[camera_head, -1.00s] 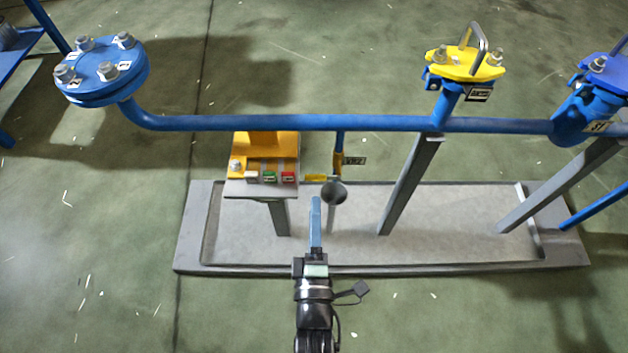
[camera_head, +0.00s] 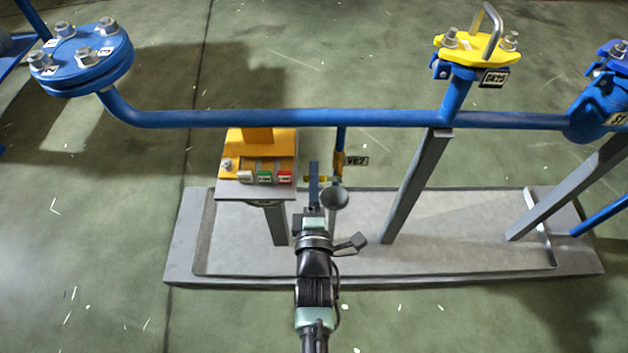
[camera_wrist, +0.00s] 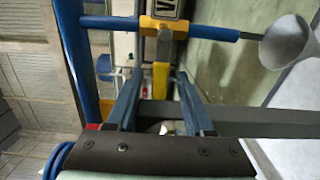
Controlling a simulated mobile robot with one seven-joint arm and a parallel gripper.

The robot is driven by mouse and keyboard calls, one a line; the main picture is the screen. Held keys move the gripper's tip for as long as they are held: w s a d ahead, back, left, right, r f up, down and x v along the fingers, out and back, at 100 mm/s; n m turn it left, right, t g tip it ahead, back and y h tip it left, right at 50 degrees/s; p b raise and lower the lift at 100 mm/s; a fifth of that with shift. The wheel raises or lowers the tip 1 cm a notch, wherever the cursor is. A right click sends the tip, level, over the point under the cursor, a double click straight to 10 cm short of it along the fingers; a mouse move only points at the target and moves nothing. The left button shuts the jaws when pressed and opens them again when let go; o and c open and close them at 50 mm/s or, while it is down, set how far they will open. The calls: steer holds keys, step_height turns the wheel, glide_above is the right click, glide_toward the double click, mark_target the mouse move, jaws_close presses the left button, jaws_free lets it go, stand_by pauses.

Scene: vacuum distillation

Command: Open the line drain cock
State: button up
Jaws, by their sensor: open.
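The line drain cock (camera_head: 338,168) is a small yellow valve on a thin blue pipe hanging from the main line, with a black-and-white label (camera_head: 356,161) beside it. In the wrist view the yellow cock body (camera_wrist: 163,27) shows at the top, and its lever (camera_wrist: 161,80), grey then yellow, points down toward me. My gripper (camera_head: 314,178) is at the cock, and its blue finger hides part of the lever in the head view. In the wrist view my gripper (camera_wrist: 160,78) is open, with one finger on each side of the yellow lever end and gaps visible.
A grey funnel (camera_head: 335,197) sits under the drain pipe, close right of my gripper. A button box (camera_head: 262,178) with a yellow bracket stands just left. The blue main pipe (camera_head: 270,118) runs across behind. A grey support post (camera_head: 410,190) stands to the right.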

steer(key=shift+w, duration=0.3)
jaws_close()
stand_by(1.3)
